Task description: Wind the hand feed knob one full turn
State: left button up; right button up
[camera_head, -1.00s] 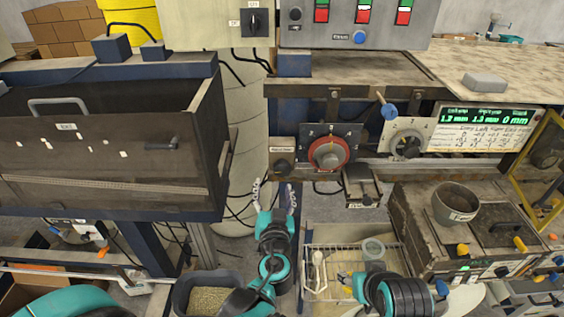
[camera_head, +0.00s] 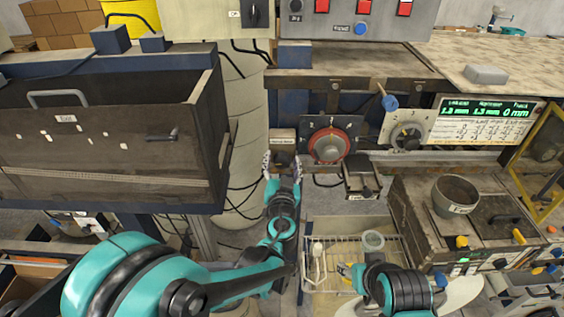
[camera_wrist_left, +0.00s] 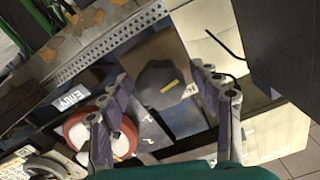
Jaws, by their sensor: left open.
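The hand feed knob (camera_wrist_left: 158,90) is dark and faceted, with a yellow mark across its face. In the left wrist view it sits on a brown plate between the two fingers of my left gripper (camera_wrist_left: 162,76). The fingers are spread, with a visible gap to the knob on both sides. In the head view my left gripper (camera_head: 282,164) is below the small label (camera_head: 283,136), left of the red dial (camera_head: 328,145), and partly covers the knob.
The red dial also shows in the left wrist view (camera_wrist_left: 80,132), close to one finger. A small dark box (camera_head: 361,180) juts out right of the gripper. A wire basket (camera_head: 325,255) lies below. A large dark bin (camera_head: 100,160) stands at left.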

pick_arm(q)
jog(key=c, duration=1.2)
jog(key=shift+o, duration=0.2)
jog(key=shift+m, duration=0.4)
jog(key=m+b, duration=0.1)
jog(key=m, duration=0.2)
jog(key=shift+m, duration=0.4)
jog(key=m+b, duration=0.1)
jog(key=m, duration=0.4)
jog(key=m+b, duration=0.1)
jog(key=m, duration=0.4)
jog(key=shift+a, duration=0.1)
jog(key=m, duration=0.5)
jog(key=shift+r+b, duration=0.1)
jog(key=shift+b, duration=0.25)
